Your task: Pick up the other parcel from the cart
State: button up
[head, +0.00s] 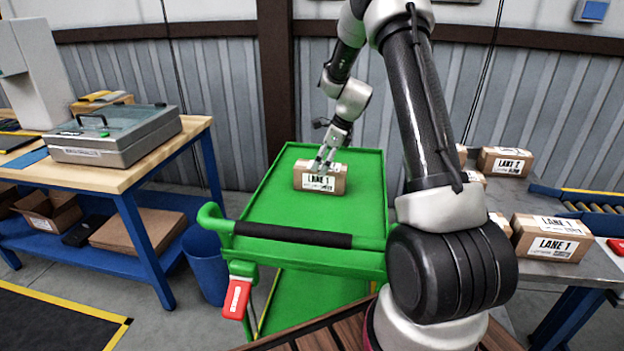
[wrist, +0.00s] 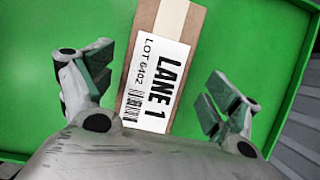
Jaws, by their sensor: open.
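One brown parcel (head: 320,178) with a white "LANE 1" label lies on the green cart (head: 262,208), toward the back of its top tray. My gripper (head: 322,166) points down at the parcel from above. In the wrist view the parcel (wrist: 165,70) lies between the two spread fingers of my gripper (wrist: 162,95), with green tray showing between each finger and the parcel. The parcel's lower end is hidden behind the gripper body. Its label also reads "LOT 6402". No other parcel shows on the cart's top tray.
A roller conveyor (head: 598,205) stands beyond. A workbench (head: 110,180) and blue bin (head: 205,262) are at left. The cart's tray has low rims.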

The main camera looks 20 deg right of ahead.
aim_at(316, 175)
jog(key=x, duration=0.6)
jog(key=shift+s, duration=0.3)
jog(key=c, duration=1.2)
